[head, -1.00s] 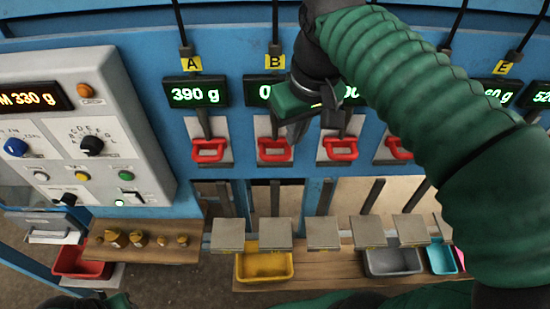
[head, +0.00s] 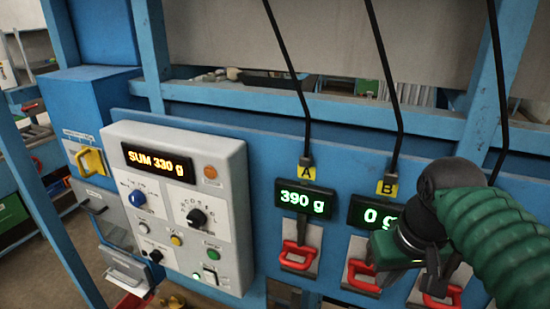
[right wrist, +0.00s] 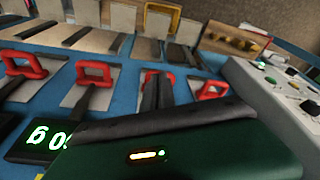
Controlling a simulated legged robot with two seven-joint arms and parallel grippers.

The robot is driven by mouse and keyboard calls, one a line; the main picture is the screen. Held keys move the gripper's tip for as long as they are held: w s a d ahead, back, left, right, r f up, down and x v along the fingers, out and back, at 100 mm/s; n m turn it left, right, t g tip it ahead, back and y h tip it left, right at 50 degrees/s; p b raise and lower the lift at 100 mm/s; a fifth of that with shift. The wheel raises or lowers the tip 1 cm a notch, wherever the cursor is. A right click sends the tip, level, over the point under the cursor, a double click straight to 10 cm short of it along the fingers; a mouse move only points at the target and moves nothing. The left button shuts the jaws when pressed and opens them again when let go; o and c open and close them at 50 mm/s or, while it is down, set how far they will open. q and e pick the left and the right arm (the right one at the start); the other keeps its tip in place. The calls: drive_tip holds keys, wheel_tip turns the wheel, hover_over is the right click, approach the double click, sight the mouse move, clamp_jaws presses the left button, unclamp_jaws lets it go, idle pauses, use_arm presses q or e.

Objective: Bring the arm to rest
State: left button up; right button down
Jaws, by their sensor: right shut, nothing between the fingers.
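My right gripper (head: 432,272), on a green ribbed arm, is at the right of the head view, in front of the blue panel near the B display (head: 375,213). It is shut and holds nothing. In the right wrist view its dark fingers (right wrist: 158,92) point toward the row of red handles, and its green housing fills the lower part. A red handle under B (head: 360,272) is close to it in the head view; I cannot tell whether they touch. My left gripper is not in view.
The A display (head: 303,200) reads 390 g, with a red handle (head: 297,254) below. A grey control box (head: 180,200) reads SUM 330 g. A yellow handle (head: 90,162) is on the far left. In the right wrist view, a yellow bin (right wrist: 162,18) and wooden shelf (right wrist: 236,42) lie beyond.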

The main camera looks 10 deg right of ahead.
drive_tip(key=s+a+f+b, duration=0.1)
drive_tip(key=a+f+b, duration=0.1)
drive_tip(key=f, duration=1)
drive_tip(key=s+a+f+b, duration=0.1)
drive_tip(key=f+b, duration=0.3)
drive_tip(key=f, duration=0.9)
drive_tip(key=s+a+f+n+b, duration=0.1)
drive_tip(key=a+f+b, duration=0.2)
drive_tip(key=f, duration=1)
drive_tip(key=shift+s+a+f+b, duration=0.15)
drive_tip(key=shift+s+a+b, duration=0.05)
drive_tip(key=shift+b, duration=0.15)
drive_tip(key=shift+w, duration=0.15)
